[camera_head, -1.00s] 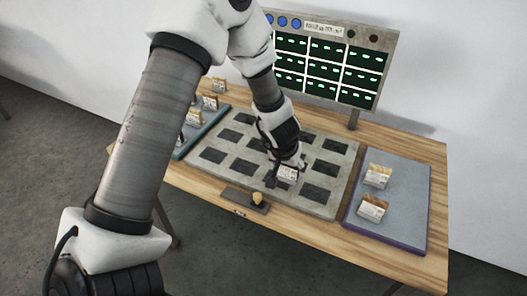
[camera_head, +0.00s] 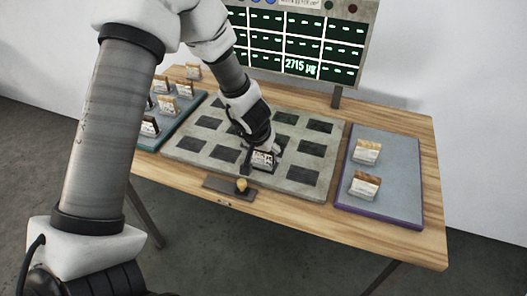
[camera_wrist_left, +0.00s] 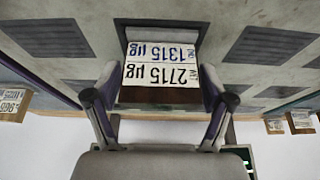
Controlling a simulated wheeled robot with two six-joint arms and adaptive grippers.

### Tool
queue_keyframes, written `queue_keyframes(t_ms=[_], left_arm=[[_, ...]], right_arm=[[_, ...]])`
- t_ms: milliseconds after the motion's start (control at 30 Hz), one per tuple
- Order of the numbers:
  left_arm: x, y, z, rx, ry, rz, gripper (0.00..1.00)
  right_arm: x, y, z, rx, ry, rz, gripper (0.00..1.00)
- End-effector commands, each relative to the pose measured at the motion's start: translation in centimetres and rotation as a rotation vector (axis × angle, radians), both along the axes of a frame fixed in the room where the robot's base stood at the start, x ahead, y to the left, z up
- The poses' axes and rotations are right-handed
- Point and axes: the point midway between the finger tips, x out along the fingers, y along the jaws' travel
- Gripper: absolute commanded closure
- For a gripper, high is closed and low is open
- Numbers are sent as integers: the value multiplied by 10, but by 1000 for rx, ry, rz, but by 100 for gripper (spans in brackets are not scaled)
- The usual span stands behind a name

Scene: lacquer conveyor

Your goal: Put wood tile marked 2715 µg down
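The wood tile marked 2715 µg (camera_wrist_left: 160,74) sits between the fingertips of my left gripper (camera_wrist_left: 160,98). Its white face, upside down in the wrist view, carries 2715 µg in black and 1315 µg in blue. In the head view the tile (camera_head: 262,160) is at a dark square in the front part of the grey slab (camera_head: 215,172). The fingers are close against both sides of the tile and appear shut on it. The wall display (camera_head: 300,45) shows 2715 µg in one bottom-row cell. My right gripper is not in view.
A blue-grey tray (camera_head: 400,185) at the right holds two tiles (camera_head: 366,151). A teal tray (camera_head: 152,143) at the left holds several tiles. A small plate with a wooden knob (camera_head: 241,185) lies in front of the slab. Most dark squares are bare.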

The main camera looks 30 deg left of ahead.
Motion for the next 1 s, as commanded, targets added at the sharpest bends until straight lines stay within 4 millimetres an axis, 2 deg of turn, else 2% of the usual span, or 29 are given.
queue_keyframes(t_ms=[367,467,800,900,1000], left_arm=[[0,0,4,0,-1,0,7],[-3,-1,18,-1,-1,1,7],[-34,-9,99,-1,-2,1,7],[-40,-10,112,0,-2,1,7],[-44,-11,116,0,-1,1,7]], right_arm=[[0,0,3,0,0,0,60],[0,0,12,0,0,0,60],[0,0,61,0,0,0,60],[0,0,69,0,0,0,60],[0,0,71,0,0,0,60]])
